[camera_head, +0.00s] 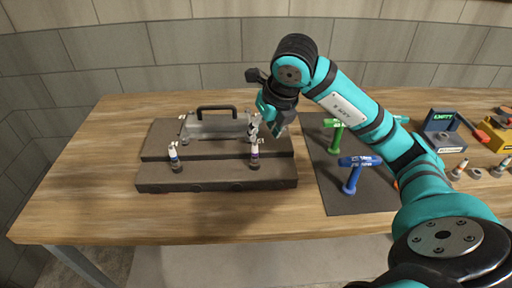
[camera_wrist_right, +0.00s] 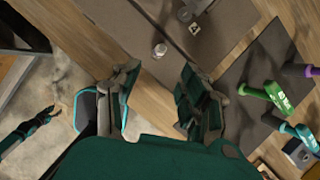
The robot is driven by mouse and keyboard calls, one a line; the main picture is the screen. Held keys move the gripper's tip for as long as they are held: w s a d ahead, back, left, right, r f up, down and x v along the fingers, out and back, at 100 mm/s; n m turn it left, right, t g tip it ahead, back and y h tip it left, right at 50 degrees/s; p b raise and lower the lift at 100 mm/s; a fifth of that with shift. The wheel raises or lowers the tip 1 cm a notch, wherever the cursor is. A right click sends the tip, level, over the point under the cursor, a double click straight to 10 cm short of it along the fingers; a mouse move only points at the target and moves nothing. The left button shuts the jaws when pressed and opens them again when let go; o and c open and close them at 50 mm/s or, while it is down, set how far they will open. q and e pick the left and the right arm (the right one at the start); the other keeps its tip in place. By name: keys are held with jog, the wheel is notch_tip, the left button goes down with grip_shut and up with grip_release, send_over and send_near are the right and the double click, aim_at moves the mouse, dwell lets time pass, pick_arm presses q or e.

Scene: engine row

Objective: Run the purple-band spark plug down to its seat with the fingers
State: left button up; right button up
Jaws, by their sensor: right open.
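The purple-band spark plug (camera_head: 254,158) stands upright at the right of the dark engine block's front step (camera_head: 215,184), its pale top above the purple band. How deep it sits cannot be told. My right gripper (camera_head: 270,122) is above and behind it in the head view, open, and apart from the plug as far as I can see. In the right wrist view my right gripper (camera_wrist_right: 157,98) has its fingers spread with nothing between them. A pale plug top (camera_wrist_right: 160,50) shows beyond them. A teal and dark arm part of mine is at that view's left edge.
A blue-band plug (camera_head: 175,158) stands at the block's left. A cover with a black handle (camera_head: 216,112) sits behind. A dark mat (camera_head: 335,195) at right holds a green tool (camera_head: 334,136) and a blue tool (camera_head: 353,175). The wooden table (camera_head: 90,170) is clear at left.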

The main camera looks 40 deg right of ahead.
aim_at(255, 157)
jog(key=p+x, duration=0.2)
jog(key=x, duration=0.9)
jog(key=shift+w+f, duration=0.15)
jog(key=shift+f, duration=0.15)
grip_shut()
jog(key=m, duration=0.2)
jog(key=m+h, duration=0.1)
jog(key=m, duration=0.1)
jog(key=shift+a+m+h, duration=0.15)
jog(key=shift+m+h, duration=0.15)
jog(key=m+g+h, duration=0.1)
jog(key=m, duration=0.4)
jog(key=shift+w+m+g+h, duration=0.1)
jog(key=shift+m+g+h, duration=0.2)
jog(key=shift+g+h, duration=0.1)
jog(key=m+g+p, duration=0.1)
jog(key=m+p, duration=0.1)
jog(key=p, duration=0.1)
jog(key=m+g+p, duration=0.1)
jog(key=m+p, duration=0.2)
jog(key=shift+r+h, duration=0.2)
jog(key=shift+h, duration=0.2)
jog(key=shift+f+m+g+p, duration=0.3)
jog(key=shift+m+p, duration=0.15)
jog(key=shift+m, duration=0.55)
